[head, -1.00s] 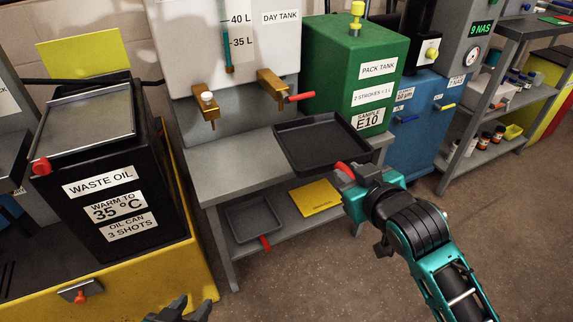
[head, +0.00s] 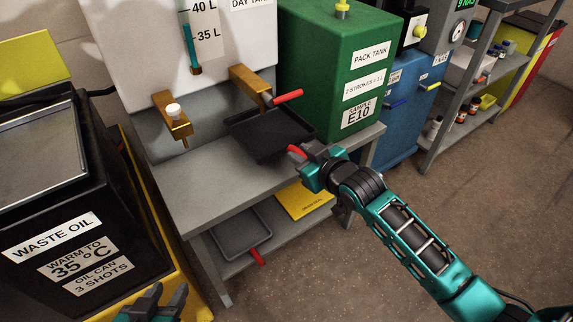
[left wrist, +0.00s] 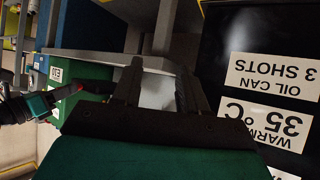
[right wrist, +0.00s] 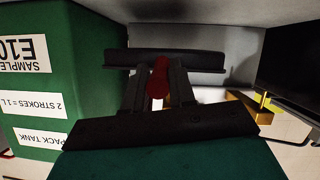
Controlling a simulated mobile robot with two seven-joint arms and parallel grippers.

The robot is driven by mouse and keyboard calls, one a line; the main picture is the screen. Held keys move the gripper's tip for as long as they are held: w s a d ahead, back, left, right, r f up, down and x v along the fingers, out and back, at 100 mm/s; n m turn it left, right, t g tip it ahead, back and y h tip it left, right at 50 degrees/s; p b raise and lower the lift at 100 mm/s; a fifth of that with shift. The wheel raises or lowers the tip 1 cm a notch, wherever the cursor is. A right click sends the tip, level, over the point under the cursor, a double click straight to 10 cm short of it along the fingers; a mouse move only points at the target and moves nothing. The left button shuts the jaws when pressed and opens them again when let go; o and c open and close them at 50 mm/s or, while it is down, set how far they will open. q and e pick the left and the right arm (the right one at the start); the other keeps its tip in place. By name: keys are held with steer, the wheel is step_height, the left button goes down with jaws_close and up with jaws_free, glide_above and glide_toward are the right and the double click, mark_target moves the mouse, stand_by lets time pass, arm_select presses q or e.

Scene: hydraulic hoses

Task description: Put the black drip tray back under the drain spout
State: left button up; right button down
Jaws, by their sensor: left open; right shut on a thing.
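The black drip tray (head: 262,136) is held over the grey bench top at the foot of the white day tank, beneath the brass spout with the red lever (head: 252,86). Whether it touches the bench I cannot tell. My right gripper (head: 305,158) is shut on the tray's red handle (right wrist: 159,78); the tray shows edge-on in the right wrist view (right wrist: 190,60). A second brass spout (head: 173,118) with a white knob is to the left, with bare bench below it. My left gripper (head: 162,297) is open and empty by the waste oil bin.
The green pack tank (head: 325,60) stands close right of the tray. A grey tray with a red handle (head: 240,232) and a yellow sheet (head: 304,199) lie on the lower shelf. The black waste oil bin (head: 100,190) is left. The bench's front left (head: 190,190) is clear.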

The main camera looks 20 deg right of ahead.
step_height(320, 180, down, 7)
steer(key=b, duration=0.2)
steer(key=c, duration=0.9)
jaws_free()
steer(key=shift+c, duration=0.2)
arm_select(q)
steer(key=shift+w+d+f, duration=0.2)
steer(key=shift+d+f, duration=0.4)
arm_select(e)
steer(key=shift+s, duration=0.1)
steer(key=p+v, duration=0.4)
steer(key=v, duration=0.8)
arm_select(q)
steer(key=shift+s+a+r, duration=0.2)
steer(key=shift+a+r, duration=0.1)
steer(key=shift+r, duration=0.2)
steer(key=shift+s+a+r, duration=0.15)
steer(key=shift+a+r, duration=0.1)
steer(key=shift+r, duration=0.25)
arm_select(e)
steer(key=s+a+f+m+g, duration=0.2)
steer(key=s+a+f, duration=0.2)
steer(key=s, duration=0.5)
steer(key=shift+s+a+f+m+h, duration=0.35)
steer(key=shift+a+f+m+h, duration=0.05)
steer(key=shift+f, duration=0.2)
